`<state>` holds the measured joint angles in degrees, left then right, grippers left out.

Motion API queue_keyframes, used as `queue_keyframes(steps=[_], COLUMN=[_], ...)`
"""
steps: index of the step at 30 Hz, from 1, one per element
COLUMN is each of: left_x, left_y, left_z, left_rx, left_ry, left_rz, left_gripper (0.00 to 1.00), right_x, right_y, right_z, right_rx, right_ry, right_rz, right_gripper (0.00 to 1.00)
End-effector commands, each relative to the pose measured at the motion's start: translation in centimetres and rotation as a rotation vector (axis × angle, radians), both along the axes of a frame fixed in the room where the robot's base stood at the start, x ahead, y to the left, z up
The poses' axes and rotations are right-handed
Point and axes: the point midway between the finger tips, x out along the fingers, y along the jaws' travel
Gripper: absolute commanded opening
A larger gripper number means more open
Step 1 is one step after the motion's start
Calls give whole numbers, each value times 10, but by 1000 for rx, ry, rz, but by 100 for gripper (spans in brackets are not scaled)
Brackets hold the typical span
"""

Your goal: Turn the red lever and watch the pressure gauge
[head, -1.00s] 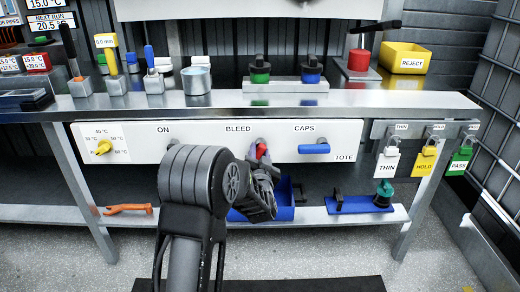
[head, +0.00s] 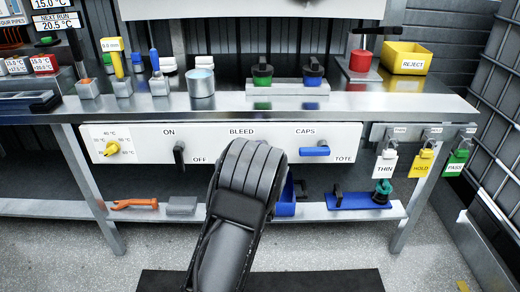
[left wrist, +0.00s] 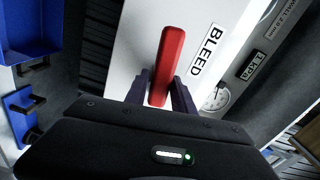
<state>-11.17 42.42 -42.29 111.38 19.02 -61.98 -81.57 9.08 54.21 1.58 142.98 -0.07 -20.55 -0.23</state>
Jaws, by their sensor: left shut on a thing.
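The red lever (left wrist: 168,58) is on the white panel beside the BLEED label, running roughly along the label with some slant in the left wrist view. My left gripper (left wrist: 160,88) is shut on the red lever, one dark finger on each side. In the head view my left arm covers the lever and gripper. A round white dial (left wrist: 217,98), apparently the pressure gauge, shows past the label near a 1 kPa plate; it is small and partly hidden, so I cannot read its needle. My right gripper is not in view.
The white panel (head: 225,133) also carries a yellow knob (head: 112,149), a black ON/OFF lever (head: 179,154) and a blue CAPS lever (head: 314,151). A blue bin (head: 287,205) stands on the lower shelf behind my arm.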

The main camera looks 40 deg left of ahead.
Motion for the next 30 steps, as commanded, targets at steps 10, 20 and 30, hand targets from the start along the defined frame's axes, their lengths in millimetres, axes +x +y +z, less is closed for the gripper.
queue_keyframes(steps=[10, 20, 30], left_x=[0, 0, 0], left_y=[-1, -1, -1], left_z=[1, 0, 1], left_rx=[122, 137, 136], left_ry=[96, 108, 106], left_rz=[-2, -1, -1], left_gripper=[0, 0, 45], right_x=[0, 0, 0], right_y=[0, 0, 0], right_z=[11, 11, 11], right_rx=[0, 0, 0], right_ry=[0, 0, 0], right_rz=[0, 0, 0], right_gripper=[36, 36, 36])
